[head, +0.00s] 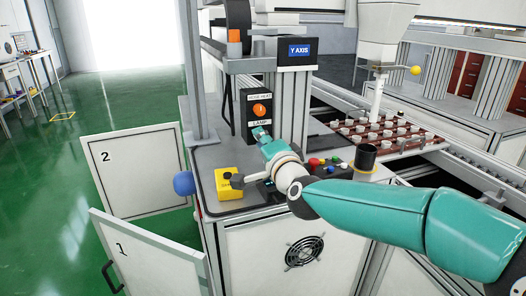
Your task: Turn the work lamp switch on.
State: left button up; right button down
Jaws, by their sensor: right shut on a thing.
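A dark control panel (252,104) stands on the machine's left post, with an orange rotary knob (260,109) and a label reading LAMP under it. My right gripper (259,131) is at the panel's lower part, just below that label, at the end of the teal arm that comes in from the right. It is shut on the lamp switch there. The gripper and wrist cover the switch, so its position cannot be told. My left gripper is not in view.
A yellow box (227,195) with a dark part on top stands left of my wrist. Coloured buttons (318,162) and a black cup (366,155) are to its right. A tray (397,143) of small pots lies behind. Cabinet doors 1 (150,262) and 2 (137,172) stand open at left.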

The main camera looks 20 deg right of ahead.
jog(key=shift+d+m, duration=0.1)
jog(key=shift+m, duration=0.2)
jog(key=shift+f, duration=0.1)
jog(key=c, duration=1.2)
grip_release()
jog(key=shift+s, duration=0.1)
jog(key=shift+s, duration=0.2)
jog(key=s, duration=1.1)
jog(key=shift+s+d, duration=0.2)
